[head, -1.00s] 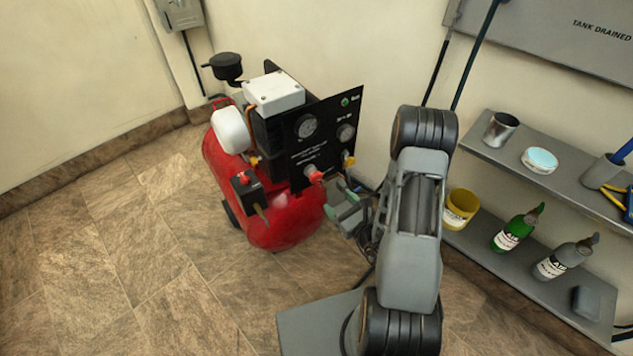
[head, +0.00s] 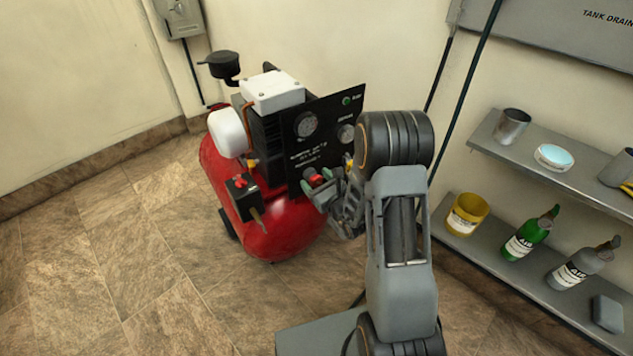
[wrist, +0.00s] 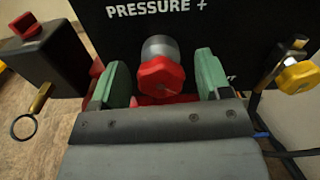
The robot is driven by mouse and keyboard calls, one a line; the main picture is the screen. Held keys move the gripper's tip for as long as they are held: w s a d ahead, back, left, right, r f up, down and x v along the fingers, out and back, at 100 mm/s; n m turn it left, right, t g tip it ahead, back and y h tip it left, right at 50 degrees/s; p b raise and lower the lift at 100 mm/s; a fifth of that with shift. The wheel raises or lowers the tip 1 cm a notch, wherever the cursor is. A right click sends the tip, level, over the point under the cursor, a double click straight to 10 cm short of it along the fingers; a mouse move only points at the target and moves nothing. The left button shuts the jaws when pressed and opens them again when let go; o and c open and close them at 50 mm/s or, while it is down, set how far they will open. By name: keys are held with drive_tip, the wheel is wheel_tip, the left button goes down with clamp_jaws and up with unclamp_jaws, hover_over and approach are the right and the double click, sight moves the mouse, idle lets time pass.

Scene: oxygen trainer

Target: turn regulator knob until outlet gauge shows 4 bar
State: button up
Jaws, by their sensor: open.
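The red regulator knob (wrist: 160,77) sits on a grey metal stem at the lower front of the black panel (wrist: 225,30), under the text "PRESSURE +". It also shows in the head view (head: 316,180). My gripper (wrist: 154,80) is open, with one green finger on each side of the knob and a visible gap at both sides. In the head view my gripper (head: 318,190) is at the panel's lower edge. Two round gauges, a left one (head: 306,124) and a right one (head: 346,134), are on the panel; their readings are too small to tell.
The red compressor tank (head: 275,230) stands below the panel. A yellow knob (wrist: 298,77) is at right. Shelves (head: 490,150) with bottles stand right of my arm.

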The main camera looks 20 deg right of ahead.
drive_tip(key=shift+c, duration=0.5)
drive_tip(key=c, duration=0.8)
drive_tip(key=shift+m, duration=0.7)
drive_tip(key=o, duration=0.9)
